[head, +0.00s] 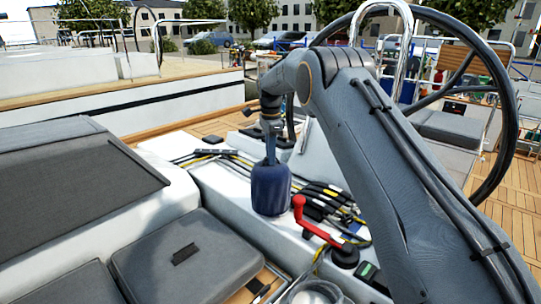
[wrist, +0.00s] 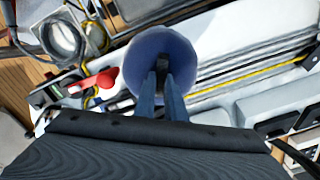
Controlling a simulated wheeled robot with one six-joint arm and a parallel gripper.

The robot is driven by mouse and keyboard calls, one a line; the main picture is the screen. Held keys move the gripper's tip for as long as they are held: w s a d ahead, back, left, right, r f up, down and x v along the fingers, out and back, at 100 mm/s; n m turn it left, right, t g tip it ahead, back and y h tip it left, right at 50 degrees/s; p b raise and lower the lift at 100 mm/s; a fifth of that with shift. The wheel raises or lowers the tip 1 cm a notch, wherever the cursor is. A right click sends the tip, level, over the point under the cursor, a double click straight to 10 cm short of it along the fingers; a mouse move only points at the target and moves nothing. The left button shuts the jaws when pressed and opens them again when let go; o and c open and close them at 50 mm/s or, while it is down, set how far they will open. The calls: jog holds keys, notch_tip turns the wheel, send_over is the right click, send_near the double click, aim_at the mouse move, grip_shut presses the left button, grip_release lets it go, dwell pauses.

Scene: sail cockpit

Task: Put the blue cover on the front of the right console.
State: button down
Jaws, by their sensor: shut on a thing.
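The blue cover (head: 271,192) is a dark blue, rounded, upright shape in the middle of the head view. My gripper (head: 270,158) comes down from above and is shut on the top of the cover. In the wrist view, the cover (wrist: 148,52) shows as a round blue shape from above, with both fingertips (wrist: 164,80) at its centre. The cover is over the white console (head: 212,188), beside the ropes. I cannot tell whether its lower edge touches the console or hangs just above it.
A red winch handle (head: 318,222) stands to the right of the cover; it also shows in the wrist view (wrist: 96,80). Several ropes (head: 325,190) and black clutches lie along the console. Grey cushions (head: 180,262) are at the left front. A large steering wheel (head: 512,110) is at right.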

jog(key=shift+f, duration=0.6)
jog(key=shift+f+b, duration=0.4)
jog(key=shift+f, duration=0.85)
jog(key=c, duration=1.3)
grip_release()
jog(key=shift+o, duration=0.2)
jog(key=shift+r, duration=0.15)
